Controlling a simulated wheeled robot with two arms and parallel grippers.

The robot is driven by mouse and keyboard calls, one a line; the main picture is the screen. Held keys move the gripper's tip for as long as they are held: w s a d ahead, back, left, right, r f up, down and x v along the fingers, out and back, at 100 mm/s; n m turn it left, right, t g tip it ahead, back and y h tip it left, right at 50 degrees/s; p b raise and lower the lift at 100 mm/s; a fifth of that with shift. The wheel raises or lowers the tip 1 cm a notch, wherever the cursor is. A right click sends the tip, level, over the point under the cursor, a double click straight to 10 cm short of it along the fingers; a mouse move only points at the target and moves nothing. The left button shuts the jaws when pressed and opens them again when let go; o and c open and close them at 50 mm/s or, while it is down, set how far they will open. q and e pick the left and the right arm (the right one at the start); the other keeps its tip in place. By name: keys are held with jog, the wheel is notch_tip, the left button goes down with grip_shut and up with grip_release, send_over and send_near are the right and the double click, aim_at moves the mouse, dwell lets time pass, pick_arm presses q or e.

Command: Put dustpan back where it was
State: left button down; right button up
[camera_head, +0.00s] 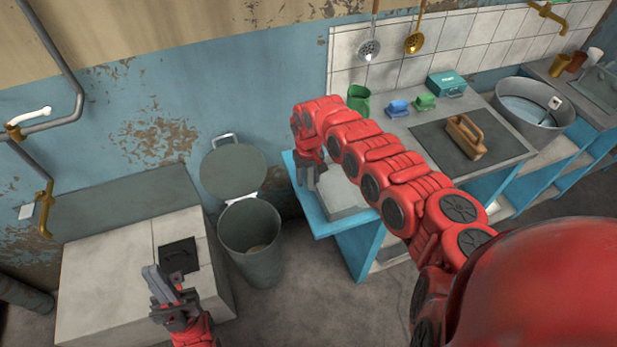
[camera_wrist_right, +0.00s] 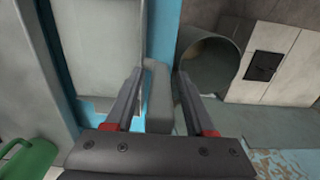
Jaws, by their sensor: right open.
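A grey, flat-sided object that looks like the dustpan (camera_head: 343,198) lies at the left end of the blue-edged counter in the head view. My right gripper (camera_head: 308,178) is over the counter's left end, beside it. In the right wrist view my right gripper (camera_wrist_right: 159,78) is open, with a grey bar (camera_wrist_right: 158,110), probably the dustpan's handle, between its fingers. Whether the fingers touch it I cannot tell. My left gripper (camera_head: 160,285) is low on the left, in front of the pale tiled block; its jaw state is unclear.
A grey bin (camera_head: 250,240) with its lid up stands left of the counter (camera_head: 335,228). A tiled block (camera_head: 105,265) with a black door is at the left.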

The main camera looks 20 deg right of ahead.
notch_tip(320, 180, up, 11)
jog(key=b, duration=0.3)
jog(key=shift+w+f, duration=0.1)
jog(key=shift+r, duration=0.6)
